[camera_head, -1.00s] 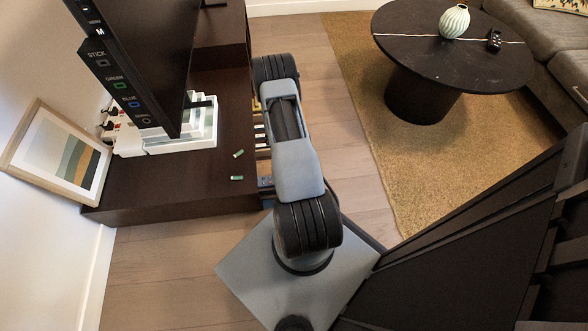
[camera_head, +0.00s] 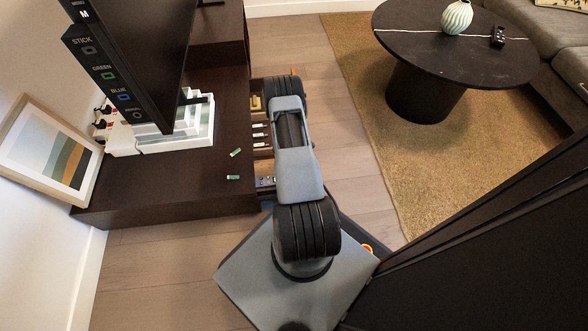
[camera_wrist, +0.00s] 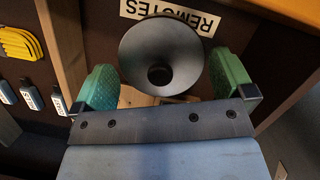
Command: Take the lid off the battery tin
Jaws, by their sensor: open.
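In the wrist view my gripper (camera_wrist: 165,82) is open, with its two green finger pads wide apart. In the head view my arm covers the gripper and this piece. No tin can be made out there.
An open drawer (camera_head: 262,141) with divided compartments sticks out from the dark TV cabinet (camera_head: 165,195). The wrist view shows a REMOTES label (camera_wrist: 172,14), a yellow bundle (camera_wrist: 20,43) and several labelled sticks (camera_wrist: 32,94). Two small green cylinders (camera_head: 234,177) lie on the cabinet.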

